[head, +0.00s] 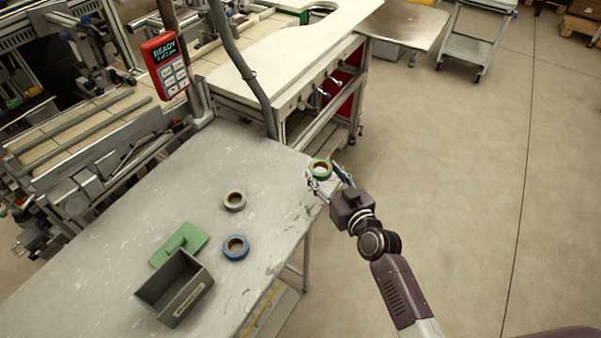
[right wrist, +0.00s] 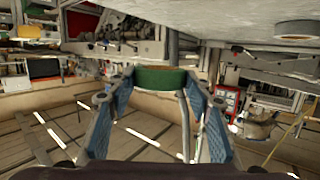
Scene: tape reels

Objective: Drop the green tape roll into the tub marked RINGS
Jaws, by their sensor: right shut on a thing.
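The green tape roll (head: 319,168) is held by my right gripper (head: 329,175) just off the table's right corner. In the right wrist view the green roll (right wrist: 161,78) sits between the two blue-padded fingers of the gripper (right wrist: 160,85), which are shut on it. The grey open tub (head: 190,300) stands near the front edge of the table, well to the lower left of the gripper. It has a pale label on its front, too small to read. Its visible inside looks empty. My left gripper is not in view.
A blue tape roll (head: 236,246) and a grey tape roll (head: 234,200) lie on the grey table (head: 110,235). A red keypad box (head: 168,68) and dark pole stand at the table's back. Open floor lies to the right.

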